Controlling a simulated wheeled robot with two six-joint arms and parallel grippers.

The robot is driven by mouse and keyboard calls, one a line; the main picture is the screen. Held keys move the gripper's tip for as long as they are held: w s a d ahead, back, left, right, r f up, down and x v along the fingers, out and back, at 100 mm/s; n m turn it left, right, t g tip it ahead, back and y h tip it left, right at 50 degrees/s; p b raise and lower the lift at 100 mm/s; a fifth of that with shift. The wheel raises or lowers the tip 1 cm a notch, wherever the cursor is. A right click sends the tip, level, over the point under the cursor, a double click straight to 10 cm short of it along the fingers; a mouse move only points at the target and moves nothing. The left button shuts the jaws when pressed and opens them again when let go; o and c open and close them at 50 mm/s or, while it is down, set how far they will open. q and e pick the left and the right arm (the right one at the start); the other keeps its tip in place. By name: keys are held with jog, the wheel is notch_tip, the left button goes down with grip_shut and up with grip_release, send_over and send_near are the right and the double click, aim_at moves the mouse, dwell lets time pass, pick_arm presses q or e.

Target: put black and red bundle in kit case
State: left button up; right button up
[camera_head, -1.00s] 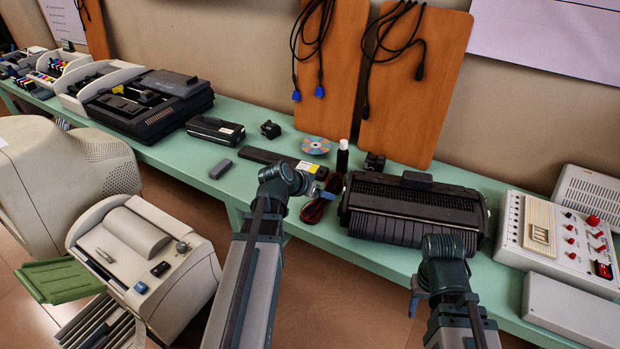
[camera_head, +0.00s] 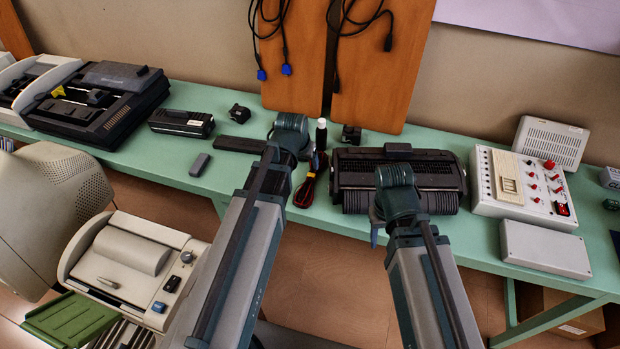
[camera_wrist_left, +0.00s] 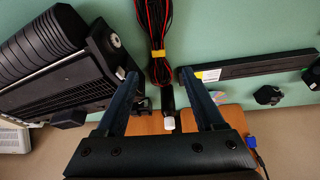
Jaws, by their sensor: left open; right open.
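The black and red bundle (camera_head: 304,190) lies on the green bench, left of a black ribbed machine. In the left wrist view the bundle (camera_wrist_left: 157,28) is tied with a yellow band. My left gripper (camera_wrist_left: 157,74) is open, its fingertips on either side of the bundle's line but apart from it. In the head view my left gripper (camera_head: 306,160) is mostly hidden by its own wrist. My right gripper (camera_head: 376,230) is open and empty in front of the ribbed machine, its fingers partly hidden. I cannot tell surely which thing is the kit case; an open black case (camera_head: 100,105) stands at the left.
The black ribbed machine (camera_head: 430,170) stands right of the bundle. A dark bottle with a white cap (camera_head: 321,135) and a long black bar (camera_head: 240,145) are close by. A white control panel (camera_head: 520,185) is at the right.

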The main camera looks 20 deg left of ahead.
pick_arm(q)
jog(key=b, duration=0.6)
send_over(311, 175)
jog(key=s, duration=0.3)
jog(key=f, duration=0.6)
jog(key=shift+a+f, duration=0.2)
jog(key=shift+f, duration=0.05)
jog(key=shift+w+f, duration=0.2)
jog(key=shift+f, duration=0.1)
jog(key=b+x, duration=0.5)
jog(key=shift+w+d+f, duration=0.1)
jog(key=shift+w+d, duration=0.05)
jog(key=shift+w, duration=0.05)
grip_shut()
